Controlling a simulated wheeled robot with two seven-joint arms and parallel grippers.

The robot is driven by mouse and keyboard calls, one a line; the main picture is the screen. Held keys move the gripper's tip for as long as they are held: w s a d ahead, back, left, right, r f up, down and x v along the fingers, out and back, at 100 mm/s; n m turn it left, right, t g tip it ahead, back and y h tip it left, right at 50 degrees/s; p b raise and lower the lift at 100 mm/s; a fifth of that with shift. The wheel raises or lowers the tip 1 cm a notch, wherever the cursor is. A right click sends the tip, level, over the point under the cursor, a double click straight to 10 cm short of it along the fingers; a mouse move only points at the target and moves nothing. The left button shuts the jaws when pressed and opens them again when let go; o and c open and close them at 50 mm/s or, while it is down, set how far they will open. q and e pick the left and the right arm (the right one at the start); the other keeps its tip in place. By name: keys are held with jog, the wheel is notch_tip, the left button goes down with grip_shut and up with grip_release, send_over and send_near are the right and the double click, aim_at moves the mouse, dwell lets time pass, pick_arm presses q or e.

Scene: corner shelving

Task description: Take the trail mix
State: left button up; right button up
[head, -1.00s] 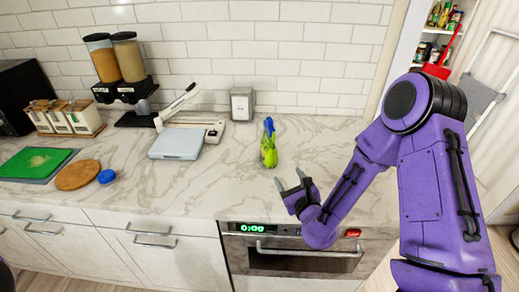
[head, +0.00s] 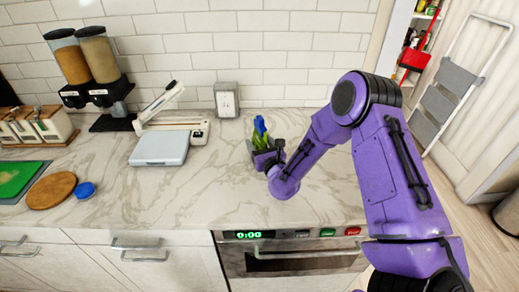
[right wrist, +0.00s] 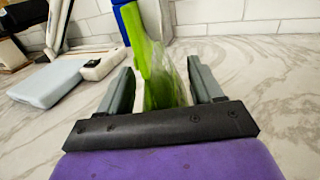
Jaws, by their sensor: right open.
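A bright green item with a see-through part (right wrist: 160,88), which I take to be the trail mix, stands on the marble counter. In the head view its green and blue top (head: 259,130) shows above my right gripper (head: 264,147). A blue piece (right wrist: 122,14) shows behind the green in the right wrist view; I cannot tell if it is part of the same item. My right gripper is open, with one finger on each side of the green item. The gripper hides its lower part in the head view. My left gripper is not in view.
A white scale-like device (head: 160,148) lies to the left on the counter. Behind stand a grey outlet box (head: 227,99) and a twin dispenser (head: 85,60). A brown round board (head: 50,191) and a blue lid (head: 85,190) lie far left. The counter's front middle is clear.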

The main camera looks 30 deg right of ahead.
grip_shut()
